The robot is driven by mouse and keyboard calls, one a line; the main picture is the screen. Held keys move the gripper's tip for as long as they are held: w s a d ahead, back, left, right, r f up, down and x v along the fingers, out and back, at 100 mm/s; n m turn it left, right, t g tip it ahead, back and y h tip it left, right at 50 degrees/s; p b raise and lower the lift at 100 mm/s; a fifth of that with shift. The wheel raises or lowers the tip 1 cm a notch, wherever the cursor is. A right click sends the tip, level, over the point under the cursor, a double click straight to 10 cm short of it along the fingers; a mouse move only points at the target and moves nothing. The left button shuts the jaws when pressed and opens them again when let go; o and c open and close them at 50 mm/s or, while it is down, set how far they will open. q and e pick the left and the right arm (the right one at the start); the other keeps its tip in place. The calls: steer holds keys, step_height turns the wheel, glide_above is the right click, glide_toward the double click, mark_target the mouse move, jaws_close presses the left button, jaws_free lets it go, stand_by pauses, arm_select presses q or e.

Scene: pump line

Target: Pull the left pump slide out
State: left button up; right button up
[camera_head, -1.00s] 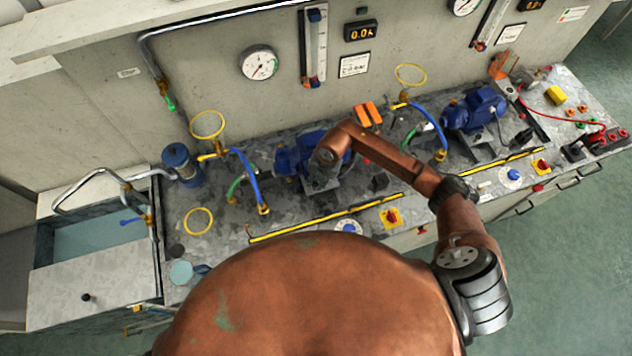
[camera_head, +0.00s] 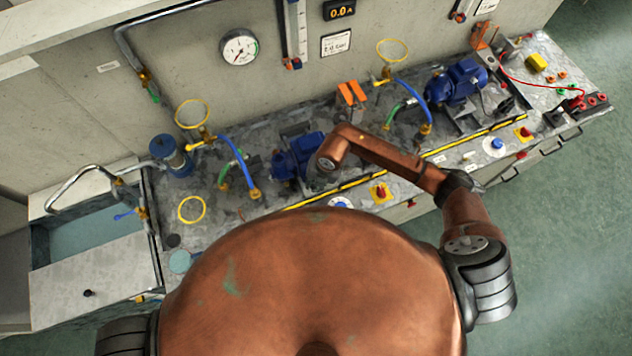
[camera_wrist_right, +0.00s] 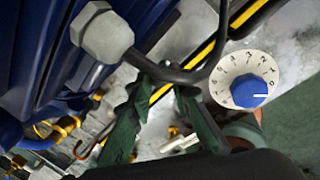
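The left pump (camera_head: 297,158) is a blue motor unit on the grey bench, partly hidden by my right arm in the head view. Its blue body (camera_wrist_right: 35,60) fills the left of the wrist view, with a grey hex-headed part beside it. A black curved bar (camera_wrist_right: 175,74) runs from there past the fingertips; I cannot tell whether it belongs to the slide or touches them. My right gripper (camera_wrist_right: 163,92) has two green fingers apart, with bench showing between them. In the head view my wrist covers it. The slide itself is not clearly visible. My left gripper is out of view.
A white dial with a blue knob (camera_wrist_right: 247,88) sits close right of the fingers. A yellow strip (camera_head: 440,150) runs along the bench front. The right pump (camera_head: 455,82), hoses and a red switch (camera_head: 380,193) stand nearby. A sink (camera_head: 95,235) is at left.

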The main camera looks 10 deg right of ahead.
steer(key=shift+o, duration=0.8)
steer(key=shift+s+d+f, duration=0.1)
steer(key=shift+s, duration=0.15)
steer(key=o, duration=0.3)
steer(key=shift+r, duration=0.25)
steer(key=r, duration=0.3)
steer(key=d+r, duration=0.1)
steer(key=r, duration=0.3)
steer(key=d+r, duration=0.1)
steer(key=r, duration=0.3)
steer(key=shift+s+r, duration=0.25)
steer(key=shift+s, duration=0.15)
